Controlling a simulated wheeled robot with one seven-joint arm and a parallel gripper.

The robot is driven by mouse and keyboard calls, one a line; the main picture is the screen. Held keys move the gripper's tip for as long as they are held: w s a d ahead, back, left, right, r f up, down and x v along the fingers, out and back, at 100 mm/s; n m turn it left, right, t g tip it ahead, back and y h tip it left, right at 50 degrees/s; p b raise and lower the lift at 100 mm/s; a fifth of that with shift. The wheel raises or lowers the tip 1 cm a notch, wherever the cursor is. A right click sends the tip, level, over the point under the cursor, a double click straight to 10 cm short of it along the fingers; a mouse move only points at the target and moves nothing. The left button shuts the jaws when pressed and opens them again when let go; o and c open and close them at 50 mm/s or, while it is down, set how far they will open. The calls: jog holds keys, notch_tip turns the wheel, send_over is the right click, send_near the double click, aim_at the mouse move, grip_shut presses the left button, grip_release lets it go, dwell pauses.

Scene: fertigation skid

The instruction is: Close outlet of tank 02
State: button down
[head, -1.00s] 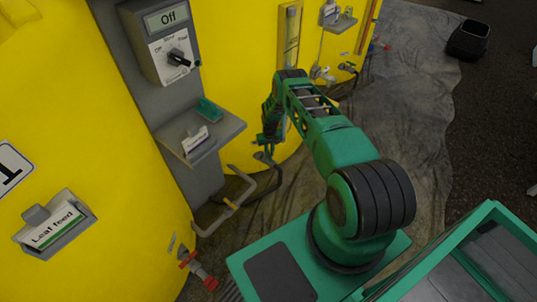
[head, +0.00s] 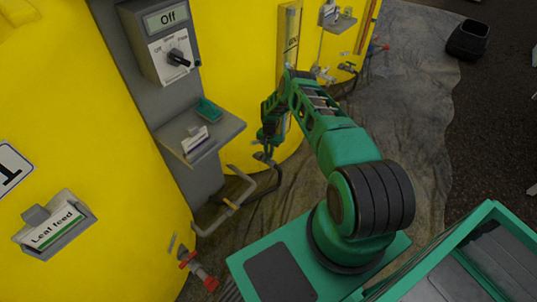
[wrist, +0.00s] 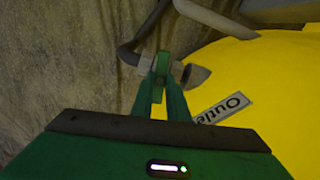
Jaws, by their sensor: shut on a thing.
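In the wrist view, the fingers of my gripper (wrist: 160,88) are shut on a valve handle (wrist: 161,63), a green piece on the grey outlet pipe fitting (wrist: 197,75). Much of the handle is hidden between the fingers. A white "Outlet" label (wrist: 224,108), partly covered by my finger, is on the yellow tank (wrist: 275,85) beside it. In the head view, my gripper (head: 266,150) is low against the middle yellow tank (head: 252,75); the valve there is mostly hidden by my arm. No tank number shows on that tank.
A nearer yellow tank (head: 75,130) has a red-handled valve (head: 198,268) at its foot. A grey post carries a dial box reading Off (head: 165,45) and a shelf (head: 220,130). Grey pipes (head: 230,205) run low between the tanks. A dark bin (head: 467,40) stands far right.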

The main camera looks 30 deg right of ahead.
jog(key=shift+w+m, duration=0.15)
jog(key=shift+m, duration=0.25)
jog(key=c, duration=1.7)
grip_release()
notch_tip(320, 180, up, 11)
jog(key=shift+f, duration=0.1)
